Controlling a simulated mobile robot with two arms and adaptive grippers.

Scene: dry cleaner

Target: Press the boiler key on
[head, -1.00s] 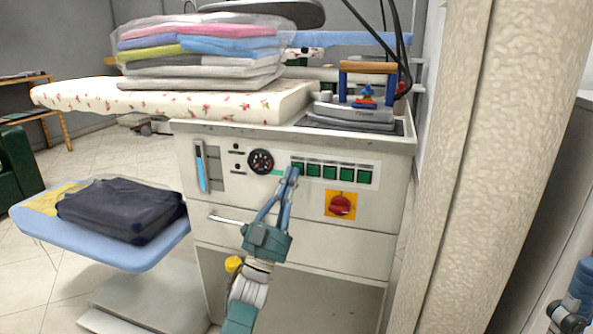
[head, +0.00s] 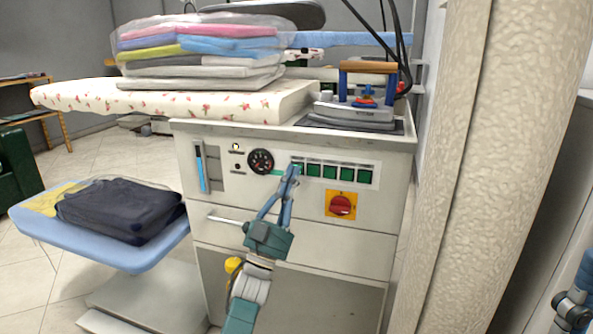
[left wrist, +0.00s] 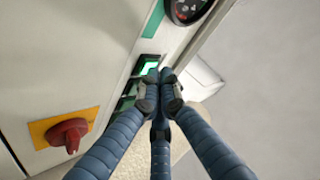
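The boiler cabinet (head: 290,238) has a row of several green keys on its front panel. My left gripper (head: 292,173) is shut and empty, with its fingertips together at the leftmost key (head: 298,165), which they partly cover. In the left wrist view the fingertips (left wrist: 162,80) touch or nearly touch that key (left wrist: 149,67), and it glows bright green-white. A small round lamp (head: 236,147) at the upper left of the panel is lit; the one below it is dark. Which key is the boiler's cannot be read.
A round gauge (head: 261,161) is left of the keys and a red rotary switch (head: 341,205) below them. An iron (head: 358,105) stands on top. A drawer handle (head: 228,219) sticks out at left. A thick wall column (head: 500,170) limits the right side.

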